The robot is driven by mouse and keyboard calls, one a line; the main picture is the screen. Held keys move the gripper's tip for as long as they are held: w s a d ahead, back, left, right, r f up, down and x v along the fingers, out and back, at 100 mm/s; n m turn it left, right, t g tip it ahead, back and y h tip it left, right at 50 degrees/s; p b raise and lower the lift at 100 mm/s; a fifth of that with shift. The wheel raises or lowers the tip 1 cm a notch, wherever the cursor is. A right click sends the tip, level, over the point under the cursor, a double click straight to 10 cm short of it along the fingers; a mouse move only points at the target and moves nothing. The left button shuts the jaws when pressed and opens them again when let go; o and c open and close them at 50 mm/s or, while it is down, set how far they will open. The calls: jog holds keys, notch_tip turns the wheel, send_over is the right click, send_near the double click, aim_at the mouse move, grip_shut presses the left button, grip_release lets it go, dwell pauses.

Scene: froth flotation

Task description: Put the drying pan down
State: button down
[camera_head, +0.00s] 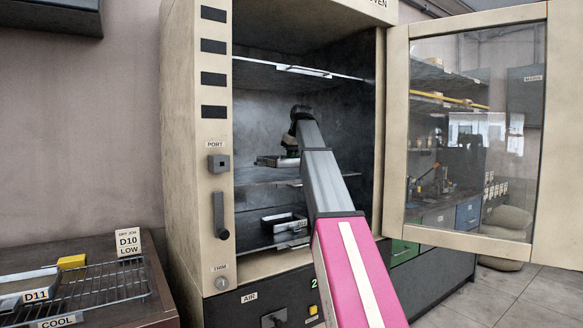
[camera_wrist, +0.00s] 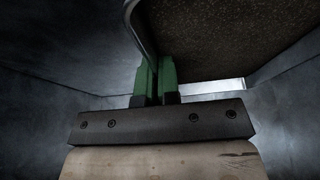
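The drying pan (camera_head: 268,161) is inside the open oven, at the middle shelf (camera_head: 262,176). My arm reaches in through the doorway and partly hides the pan. I cannot tell whether its base touches the shelf. In the wrist view the pan's wall (camera_wrist: 140,28) runs down between the green fingers of my gripper (camera_wrist: 156,82), and dark speckled material shows in the pan at upper right. My gripper, also in the head view (camera_head: 290,148), is shut on the pan's wall.
Another pan (camera_head: 285,223) sits on the lower shelf. The oven door (camera_head: 396,130) stands open to the right. At left, a wire rack (camera_head: 100,283) marked COOL holds pan D11 (camera_head: 30,283), with a yellow block (camera_head: 71,262) and D10 LOW card (camera_head: 128,243) nearby.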

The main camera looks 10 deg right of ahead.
jog(key=shift+f, duration=1.75)
jog(key=shift+f, duration=0.1)
jog(key=c, duration=1.4)
grip_release()
jog(key=shift+o, duration=0.2)
jog(key=v, duration=1.2)
